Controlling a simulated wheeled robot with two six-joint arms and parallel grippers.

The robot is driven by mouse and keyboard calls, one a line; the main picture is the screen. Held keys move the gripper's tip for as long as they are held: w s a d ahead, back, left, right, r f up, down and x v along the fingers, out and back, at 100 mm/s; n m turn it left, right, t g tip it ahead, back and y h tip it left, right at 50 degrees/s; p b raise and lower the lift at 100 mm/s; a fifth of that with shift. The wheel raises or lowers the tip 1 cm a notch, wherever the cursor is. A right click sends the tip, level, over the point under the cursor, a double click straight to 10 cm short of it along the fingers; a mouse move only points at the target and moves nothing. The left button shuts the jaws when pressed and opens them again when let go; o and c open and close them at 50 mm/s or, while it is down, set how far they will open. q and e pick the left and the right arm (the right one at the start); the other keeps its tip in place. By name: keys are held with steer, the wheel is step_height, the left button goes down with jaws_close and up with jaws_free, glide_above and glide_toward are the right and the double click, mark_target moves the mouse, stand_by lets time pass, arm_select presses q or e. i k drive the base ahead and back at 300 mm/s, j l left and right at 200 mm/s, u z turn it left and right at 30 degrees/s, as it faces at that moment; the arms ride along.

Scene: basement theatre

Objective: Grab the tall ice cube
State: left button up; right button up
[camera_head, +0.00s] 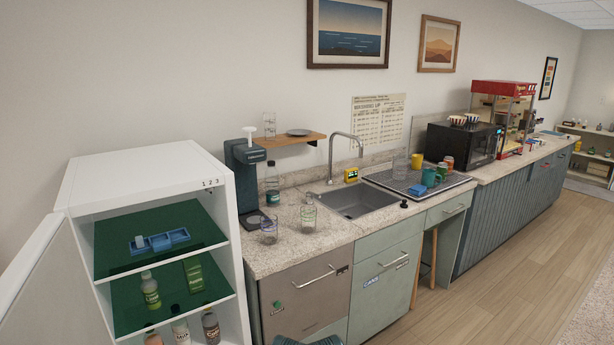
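A small pale, upright block (140,241), which looks like the tall ice cube, stands at the left end of a blue ice tray (162,243). The tray lies on the upper green shelf (115,262) of the open white fridge (135,178) at the left. The block rises above the tray's rim. Small blue parts fill the rest of the tray, but they are too small to tell apart. Neither of my grippers is in view, and nothing touches the tray or the block.
The fridge door (30,262) stands open at the left. A green bottle (150,290) and green box (194,274) stand on the shelf below. The counter (270,258) to the right holds two glasses and a dispenser (246,180). Free floor lies at the lower right.

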mark_target(139, 240)
steer(key=i+l+u, duration=0.15)
steer(key=u, duration=0.3)
steer(key=i+l+u, duration=0.1)
steer(key=u, duration=0.35)
steer(key=i+l+u, duration=0.1)
steer(key=l, duration=0.35)
steer(key=i+l+u, duration=0.1)
steer(key=l, duration=0.35)
steer(key=i+l+u, duration=0.1)
steer(key=l, duration=0.35)
steer(key=i+l+u, duration=0.1)
steer(key=i+l, duration=0.15)
steer(key=l, duration=0.2)
